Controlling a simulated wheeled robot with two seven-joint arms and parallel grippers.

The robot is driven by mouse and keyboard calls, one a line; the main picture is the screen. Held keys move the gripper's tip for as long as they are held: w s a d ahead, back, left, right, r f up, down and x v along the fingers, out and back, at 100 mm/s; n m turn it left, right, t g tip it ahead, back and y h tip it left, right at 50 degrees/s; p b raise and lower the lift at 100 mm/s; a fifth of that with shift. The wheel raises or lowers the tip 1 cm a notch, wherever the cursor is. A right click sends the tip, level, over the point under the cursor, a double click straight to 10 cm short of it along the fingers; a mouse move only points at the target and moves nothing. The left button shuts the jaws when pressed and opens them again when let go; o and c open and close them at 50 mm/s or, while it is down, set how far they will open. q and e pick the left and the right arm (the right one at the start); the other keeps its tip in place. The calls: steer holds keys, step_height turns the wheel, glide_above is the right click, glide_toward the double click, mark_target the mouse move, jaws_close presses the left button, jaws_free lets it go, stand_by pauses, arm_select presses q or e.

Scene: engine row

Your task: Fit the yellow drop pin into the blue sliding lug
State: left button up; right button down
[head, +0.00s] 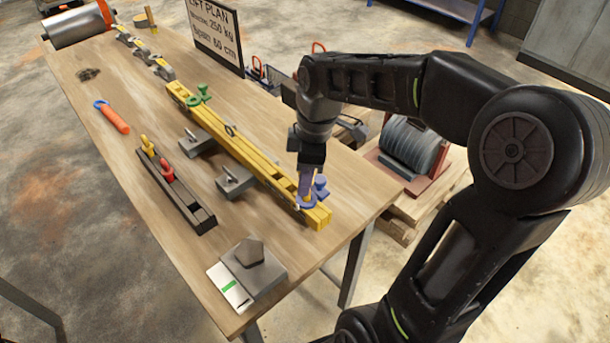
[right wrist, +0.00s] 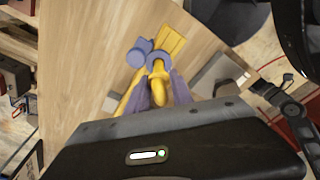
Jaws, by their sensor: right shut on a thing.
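The blue sliding lug (head: 321,187) sits near the front end of the long yellow beam (head: 318,217). Its ring (right wrist: 160,56) and round knob (right wrist: 141,51) show in the right wrist view. My right gripper (head: 306,197) points down over the lug. In the right wrist view its violet fingers (right wrist: 161,90) are shut on the rounded yellow drop pin (right wrist: 160,95). The pin lines up with the lug's ring; how deep it sits is hidden. My left gripper is in neither view.
A dark tray (head: 200,215) holds yellow (head: 147,145) and red (head: 167,170) pieces. A green lug (head: 198,98) sits farther along the beam. Grey clamp blocks (head: 235,180) flank the beam. A grey block (head: 255,268) stands at the front edge; an orange tool (head: 115,119) lies left.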

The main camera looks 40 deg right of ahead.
mark_target(305, 200)
steer(key=shift+f+b, duration=1.35)
steer(key=shift+f, duration=0.5)
steer(key=c, duration=1)
jaws_free()
steer(key=shift+c, duration=0.2)
steer(key=shift+r, duration=0.1)
steer(key=r, duration=0.7)
steer(key=shift+s+d+r, duration=0.3)
steer(key=shift+d, duration=0.05)
